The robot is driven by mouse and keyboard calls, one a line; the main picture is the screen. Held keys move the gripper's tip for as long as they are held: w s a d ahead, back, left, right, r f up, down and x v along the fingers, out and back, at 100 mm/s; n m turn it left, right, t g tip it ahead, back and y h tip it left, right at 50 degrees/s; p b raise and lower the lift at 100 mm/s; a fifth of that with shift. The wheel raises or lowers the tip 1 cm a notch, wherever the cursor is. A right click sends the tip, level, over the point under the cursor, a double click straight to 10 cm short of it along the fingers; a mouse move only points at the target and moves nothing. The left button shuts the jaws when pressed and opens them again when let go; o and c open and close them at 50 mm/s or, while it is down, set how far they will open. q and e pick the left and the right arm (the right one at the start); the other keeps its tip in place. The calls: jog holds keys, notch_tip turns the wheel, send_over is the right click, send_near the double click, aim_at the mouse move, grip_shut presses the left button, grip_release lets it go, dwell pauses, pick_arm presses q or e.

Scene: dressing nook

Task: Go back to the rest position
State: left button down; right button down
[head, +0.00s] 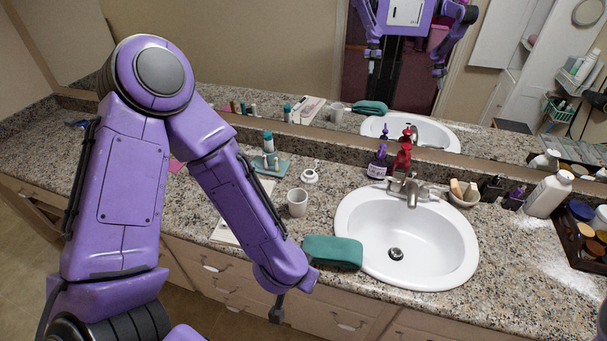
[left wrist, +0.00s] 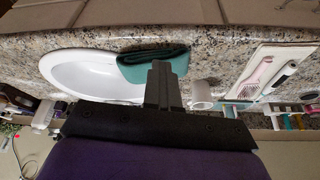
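My left arm (head: 225,210) reaches in from the left over the counter's front edge. My left gripper (head: 277,310) points down in front of the drawers, below the green folded pouch or cloth (head: 332,252). In the left wrist view its dark fingers (left wrist: 165,85) are together with nothing visible between them. That view is upside down, and the green item (left wrist: 150,62) shows behind the fingers. My right gripper is not directly in view; only a sliver of purple shows at the right edge. The mirror shows a small reflection of my body and arms.
The sink (head: 405,240) with its faucet (head: 408,190) is right of the green item. A white cup (head: 297,202) stands left of it. Bottles, a soap dish (head: 463,197) and a dark tray (head: 583,245) line the right side. Drawers (head: 340,318) lie below the counter.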

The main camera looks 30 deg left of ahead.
pick_arm(q)
jog(key=s+a+f+n+t+y+b, duration=0.1)
jog(key=s+a+f+n+y+b, duration=0.15)
jog(key=a+f+n+b, duration=0.65)
jog(key=s+a+f+m+g+b, duration=0.2)
jog(key=s+f, duration=1)
jog(key=f, duration=0.3)
jog(key=shift+f+y, duration=0.35)
jog(key=shift+y, duration=0.1)
